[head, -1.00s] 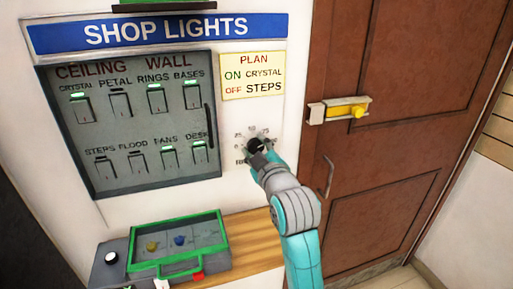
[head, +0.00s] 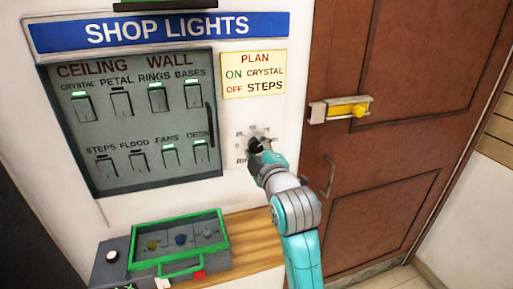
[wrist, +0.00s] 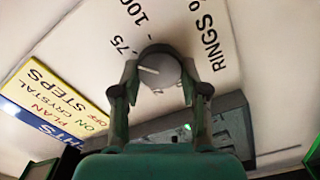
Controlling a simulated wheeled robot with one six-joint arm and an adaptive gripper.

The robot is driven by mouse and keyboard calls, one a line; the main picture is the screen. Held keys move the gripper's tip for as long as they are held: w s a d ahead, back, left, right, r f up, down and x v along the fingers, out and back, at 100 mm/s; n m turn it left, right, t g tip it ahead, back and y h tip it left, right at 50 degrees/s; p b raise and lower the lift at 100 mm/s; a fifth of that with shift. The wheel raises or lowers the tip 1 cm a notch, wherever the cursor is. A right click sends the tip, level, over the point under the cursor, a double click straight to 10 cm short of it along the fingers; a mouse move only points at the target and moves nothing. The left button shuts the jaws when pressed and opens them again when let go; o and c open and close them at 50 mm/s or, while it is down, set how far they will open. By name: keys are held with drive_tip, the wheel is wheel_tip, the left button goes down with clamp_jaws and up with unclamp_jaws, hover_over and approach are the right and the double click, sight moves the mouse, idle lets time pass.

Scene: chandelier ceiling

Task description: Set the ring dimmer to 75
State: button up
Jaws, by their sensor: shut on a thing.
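The dark ring dimmer knob (wrist: 160,70) sits on the white wall between my gripper's two fingers (wrist: 158,88) in the wrist view, which touch it on both sides. My gripper is shut on it. Its white pointer mark points left and slightly up there, a little off the direction of the printed 75 (wrist: 118,46). The 100 (wrist: 144,18) and the RINGS % label (wrist: 207,35) are beyond the knob. In the head view my gripper (head: 254,146) covers most of the dial, so the pointer cannot be read there.
A grey switch panel (head: 130,128) with several switches and green lights is left of the dial. Below is a wooden shelf (head: 248,236) with a green-framed box (head: 162,268). Right is a brown door with a yellow latch (head: 345,110) and a handle (head: 329,176).

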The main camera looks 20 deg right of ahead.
drive_tip(key=o, duration=1.1)
drive_tip(key=shift+o, duration=0.2)
drive_tip(key=s, duration=1.2)
